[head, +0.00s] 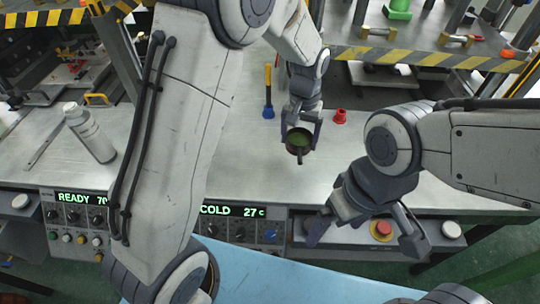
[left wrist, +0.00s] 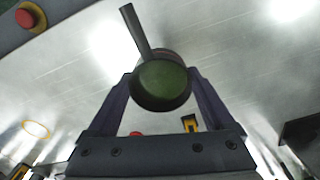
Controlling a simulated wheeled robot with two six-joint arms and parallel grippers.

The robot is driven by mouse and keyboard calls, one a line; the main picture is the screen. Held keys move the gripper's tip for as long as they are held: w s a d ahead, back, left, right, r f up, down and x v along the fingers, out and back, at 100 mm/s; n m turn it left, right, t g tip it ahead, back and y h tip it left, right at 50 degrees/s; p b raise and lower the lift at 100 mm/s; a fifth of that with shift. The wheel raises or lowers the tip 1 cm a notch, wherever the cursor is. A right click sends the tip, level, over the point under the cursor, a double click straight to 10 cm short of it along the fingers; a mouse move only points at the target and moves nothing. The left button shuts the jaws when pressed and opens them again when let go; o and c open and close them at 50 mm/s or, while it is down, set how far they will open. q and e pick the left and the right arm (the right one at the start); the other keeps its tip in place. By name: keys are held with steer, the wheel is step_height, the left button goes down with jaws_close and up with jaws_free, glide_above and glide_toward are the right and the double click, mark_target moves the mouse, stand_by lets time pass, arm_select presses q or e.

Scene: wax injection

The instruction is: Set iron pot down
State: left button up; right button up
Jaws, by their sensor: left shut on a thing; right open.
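The iron pot (head: 299,148) is a small dark round pot with a short handle and green inside. My left gripper (head: 300,137) is shut on it, one finger on each side, over the middle of the steel worktop (head: 235,165). In the left wrist view the pot (left wrist: 162,86) sits between the two fingers (left wrist: 162,100), its handle pointing up in the picture. I cannot tell whether its base touches the worktop. My right gripper (head: 366,235) is open and empty, over the front control panel and apart from the pot.
A red piece (head: 340,116) and a blue-and-yellow tool (head: 268,92) stand behind the pot. A grey bottle (head: 90,132) is at the left. Displays read READY (head: 80,198) and COLD (head: 233,211). A red button (head: 381,229) is at the front. Worktop around the pot looks clear.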

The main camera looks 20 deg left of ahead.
arm_select(q)
steer(key=p, duration=0.1)
glide_above(271, 162)
step_height(271, 162, down, 4)
steer(key=shift+f, duration=0.2)
step_height(271, 162, down, 4)
steer(key=shift+a+r+p, duration=0.1)
steer(key=shift+a+p, duration=0.05)
steer(key=shift+p, duration=0.25)
steer(key=shift+f, duration=0.2)
steer(key=shift+f, duration=0.2)
steer(key=o, duration=1.3)
steer(key=shift+r, duration=0.3)
steer(key=shift+w+r, duration=0.1)
steer(key=shift+r, duration=0.2)
step_height(271, 162, up, 11)
steer(key=shift+r+b, duration=0.15)
steer(key=shift+b, duration=0.6)
